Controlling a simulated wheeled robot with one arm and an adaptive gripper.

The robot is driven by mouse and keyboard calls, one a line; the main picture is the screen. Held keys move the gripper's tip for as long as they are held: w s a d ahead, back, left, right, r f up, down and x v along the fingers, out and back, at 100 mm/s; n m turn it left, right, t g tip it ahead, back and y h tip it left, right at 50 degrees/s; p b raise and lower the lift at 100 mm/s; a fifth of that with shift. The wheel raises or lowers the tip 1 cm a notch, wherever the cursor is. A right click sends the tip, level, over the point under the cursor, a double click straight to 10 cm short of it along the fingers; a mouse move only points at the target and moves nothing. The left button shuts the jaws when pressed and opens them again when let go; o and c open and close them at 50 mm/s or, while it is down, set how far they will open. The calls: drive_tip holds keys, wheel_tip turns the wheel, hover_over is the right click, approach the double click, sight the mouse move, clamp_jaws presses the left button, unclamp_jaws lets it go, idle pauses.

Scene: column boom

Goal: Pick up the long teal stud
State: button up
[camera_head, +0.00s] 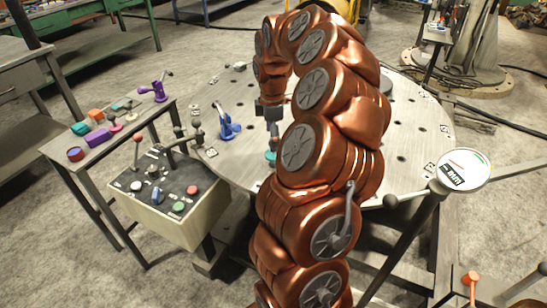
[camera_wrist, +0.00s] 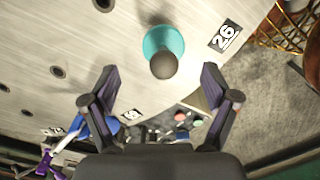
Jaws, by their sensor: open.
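A teal stud (camera_wrist: 157,38) with a round teal flange and a dark rounded knob stands on the round metal table. In the wrist view it is ahead of my gripper (camera_wrist: 159,70), near the middle between the fingers. My gripper is open, its two dark fingers spread wide with nothing between them. The stud and fingers look apart, though the gap in depth is hard to judge. In the head view, a teal part of the stud (camera_head: 270,156) shows beside my copper arm, just below my gripper (camera_head: 271,128); the arm hides some of it.
The round table (camera_head: 225,90) has holes and number tags. A blue clamp (camera_head: 228,125) stands on it, left of the stud. A control box (camera_head: 165,190) with buttons and levers is at the table's left edge. A side bench (camera_head: 92,160) holds several small coloured parts.

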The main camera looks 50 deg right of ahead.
sight(274, 153)
drive_tip(key=shift+s+a+f, duration=0.1)
drive_tip(key=shift+s+f, duration=0.05)
drive_tip(key=shift+f, duration=1.65)
drive_tip(key=shift+s+f, duration=0.1)
drive_tip(key=shift+f, duration=1.65)
drive_tip(key=c, duration=1.3)
drive_tip(key=shift+r, duration=0.1)
wheel_tip(274, 153, up, 10)
drive_tip(key=shift+r, duration=0.15)
drive_tip(key=shift+r+p, duration=0.3)
drive_tip(key=shift+p, duration=0.1)
